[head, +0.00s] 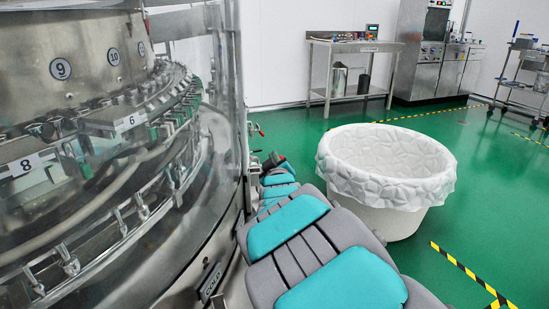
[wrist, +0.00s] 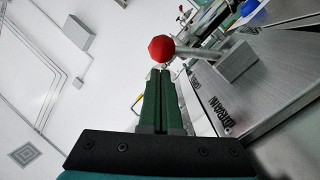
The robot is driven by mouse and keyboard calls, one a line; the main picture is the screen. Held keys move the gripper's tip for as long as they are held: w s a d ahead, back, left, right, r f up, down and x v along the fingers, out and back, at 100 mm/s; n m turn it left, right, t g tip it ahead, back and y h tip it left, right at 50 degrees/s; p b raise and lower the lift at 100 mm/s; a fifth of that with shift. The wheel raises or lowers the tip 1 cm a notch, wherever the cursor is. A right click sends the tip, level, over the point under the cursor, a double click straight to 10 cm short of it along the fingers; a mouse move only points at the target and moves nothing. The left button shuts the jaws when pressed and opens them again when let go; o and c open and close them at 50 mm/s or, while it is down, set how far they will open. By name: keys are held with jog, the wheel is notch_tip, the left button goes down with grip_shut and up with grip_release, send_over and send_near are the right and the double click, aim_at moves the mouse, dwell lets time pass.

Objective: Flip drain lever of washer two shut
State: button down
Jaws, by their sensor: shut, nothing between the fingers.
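In the wrist view a drain lever shows as a red ball knob (wrist: 161,48) on a short metal rod, which runs right to a grey block on a metal panel. The panel carries a label reading DRAIN (wrist: 222,112), turned on its side. My gripper (wrist: 161,76) has its dark green fingers together and empty, with the tips just below the knob in the picture. I cannot tell whether they touch it. In the head view my arm reaches along the right side of the glass-walled rotary washer (head: 232,100), and small red handles (head: 258,130) show near its far end.
A white lined tub (head: 400,214) stands on the green floor right of my arm. A steel table (head: 352,46) and a steel cabinet (head: 428,50) stand at the back wall. Open floor lies behind the tub. The washer wall is close on the left.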

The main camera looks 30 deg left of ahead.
jog(key=shift+f, duration=0.15)
jog(key=shift+w+d+m+b, duration=0.2)
jog(key=shift+m+b, duration=0.1)
jog(key=shift+b, duration=0.2)
jog(key=shift+d+f+m+b, duration=0.1)
jog(key=shift+f+m+b, duration=0.2)
jog(key=shift+b, duration=0.1)
notch_tip(320, 180, down, 9)
jog(key=w+d+m+y+b, duration=0.1)
jog(key=d+m+b, duration=0.1)
jog(key=m+b, duration=1)
jog(key=shift+w+d+g+b, duration=0.15)
jog(key=shift+w+g+b, duration=0.25)
jog(key=shift+b, duration=0.05)
